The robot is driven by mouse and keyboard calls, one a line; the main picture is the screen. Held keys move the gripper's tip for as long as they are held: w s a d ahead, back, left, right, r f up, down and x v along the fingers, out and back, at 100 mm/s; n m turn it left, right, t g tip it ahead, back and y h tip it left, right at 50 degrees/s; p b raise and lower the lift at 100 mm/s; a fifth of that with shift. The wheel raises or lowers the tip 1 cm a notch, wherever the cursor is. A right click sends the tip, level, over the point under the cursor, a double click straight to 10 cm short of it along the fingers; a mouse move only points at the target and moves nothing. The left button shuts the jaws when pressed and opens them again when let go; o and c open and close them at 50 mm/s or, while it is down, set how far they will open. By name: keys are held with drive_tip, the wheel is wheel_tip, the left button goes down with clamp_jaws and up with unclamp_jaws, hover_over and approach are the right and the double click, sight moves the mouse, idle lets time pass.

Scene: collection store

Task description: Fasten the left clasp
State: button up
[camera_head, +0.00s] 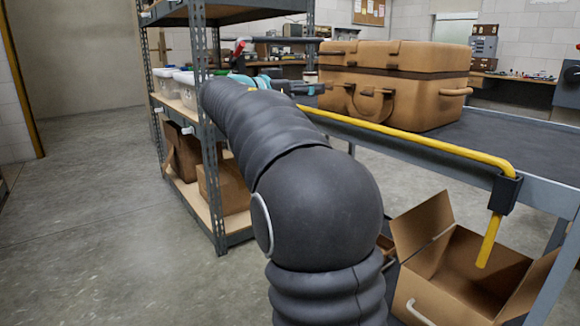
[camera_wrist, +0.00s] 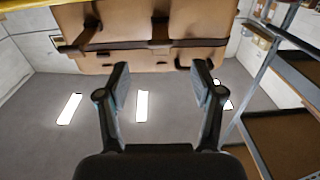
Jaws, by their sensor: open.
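A brown case (camera_head: 395,75) stands on the dark-topped table in the head view, its lid down on its body. The case (camera_wrist: 120,20) fills the top of that view, apparently upside down, with a dark strap (camera_wrist: 160,30) between the fingers. I cannot tell whether the fingers touch it.
A metal shelf (camera_head: 222,222) with boxes stands to the left. An open carton (camera_head: 450,270) is below the table at right. The floor at left is clear.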

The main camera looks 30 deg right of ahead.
drive_tip(key=a, duration=0.6)
drive_tip(key=s+a+f+n+t+y+p, duration=0.2)
drive_tip(key=s+a+f+n+y+p, duration=0.2)
drive_tip(key=s, duration=1)
drive_tip(key=shift+a+f+n+y+p, duration=0.4)
drive_tip(key=shift+a+f+n+y, duration=1.2)
drive_tip(key=shift+f+n+y, duration=1.65)
drive_tip(key=shift+s+f+m+h, duration=0.1)
drive_tip(key=shift+f+m+h, duration=0.25)
drive_tip(key=shift+f+h, duration=0.35)
